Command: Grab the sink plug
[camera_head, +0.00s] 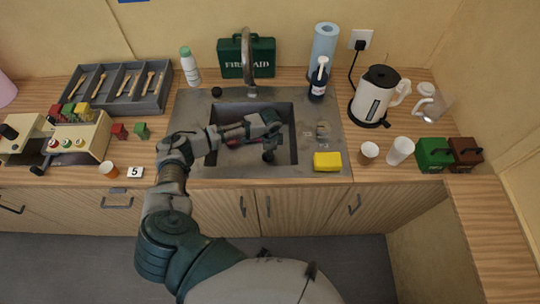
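My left gripper (270,141) reaches into the grey sink (289,108), over the right part of its basin. It is small and dark here, and I cannot tell whether its fingers are open or shut, or whether they hold anything. A small dark round piece (216,91) sits on the sink's back left rim, apart from the gripper; it may be the sink plug, but it is too small to be sure. My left arm and gripper hide part of the basin floor. My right gripper is not in view.
The tap (248,62) rises behind the basin. A yellow sponge (327,161) lies on the sink's front right corner. A soap bottle (318,82) and kettle (377,97) stand to the right. A white bottle (190,68) and cutlery tray (118,86) are left.

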